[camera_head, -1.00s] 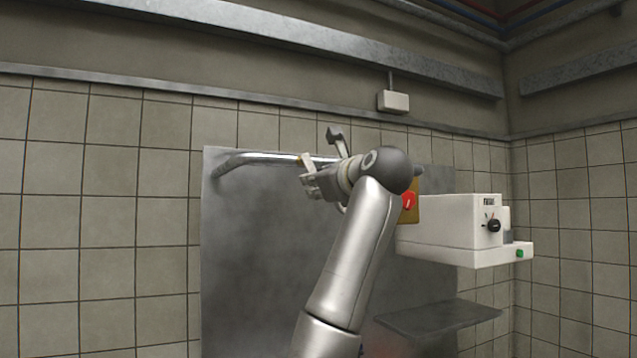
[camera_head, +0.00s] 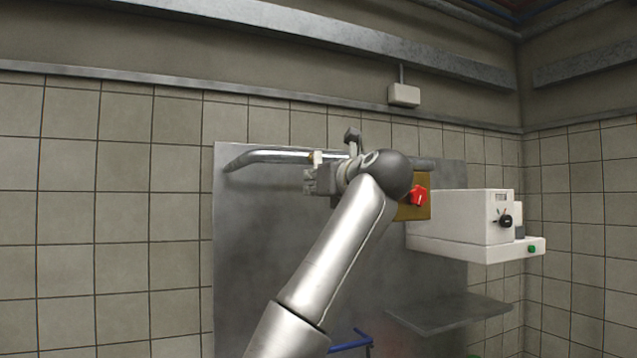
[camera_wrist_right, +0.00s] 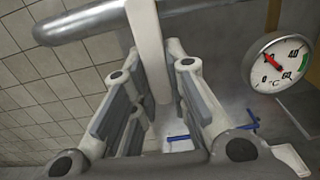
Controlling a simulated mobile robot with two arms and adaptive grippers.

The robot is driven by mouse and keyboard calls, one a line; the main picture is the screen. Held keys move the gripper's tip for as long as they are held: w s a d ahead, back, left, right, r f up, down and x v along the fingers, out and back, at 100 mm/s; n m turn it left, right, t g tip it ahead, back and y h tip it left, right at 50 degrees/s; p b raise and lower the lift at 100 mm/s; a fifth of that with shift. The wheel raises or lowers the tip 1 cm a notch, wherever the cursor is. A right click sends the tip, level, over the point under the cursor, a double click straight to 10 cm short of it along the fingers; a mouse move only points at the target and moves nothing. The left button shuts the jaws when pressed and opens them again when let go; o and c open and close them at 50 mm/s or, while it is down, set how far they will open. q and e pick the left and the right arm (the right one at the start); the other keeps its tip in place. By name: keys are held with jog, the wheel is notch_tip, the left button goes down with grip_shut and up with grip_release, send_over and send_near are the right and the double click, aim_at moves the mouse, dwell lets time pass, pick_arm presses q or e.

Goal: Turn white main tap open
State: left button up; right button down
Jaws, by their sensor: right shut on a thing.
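The white main tap's lever (camera_wrist_right: 148,45) is a flat white bar below the steel spout pipe in the right wrist view. It passes between the two grey fingers of my right gripper (camera_wrist_right: 155,75), which is shut on it. In the head view the lever's top (camera_head: 318,157) shows just above my right gripper (camera_head: 320,182), in front of the steel pipe (camera_head: 270,155). My own wrist and forearm hide much of the tap body. My left gripper is not in view.
A brass plate with a red knob (camera_head: 419,196) is right of my wrist, beside a white machine (camera_head: 460,225) with a black dial. A round temperature gauge (camera_wrist_right: 279,62) is close by in the wrist view. A dark shelf (camera_head: 450,313) is lower right.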

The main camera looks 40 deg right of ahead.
jog(key=shift+f, duration=0.1)
jog(key=c, duration=1.4)
grip_release()
jog(key=shift+s, duration=0.15)
jog(key=v, duration=1.1)
jog(key=shift+s+a, duration=0.1)
jog(key=shift+s, duration=0.25)
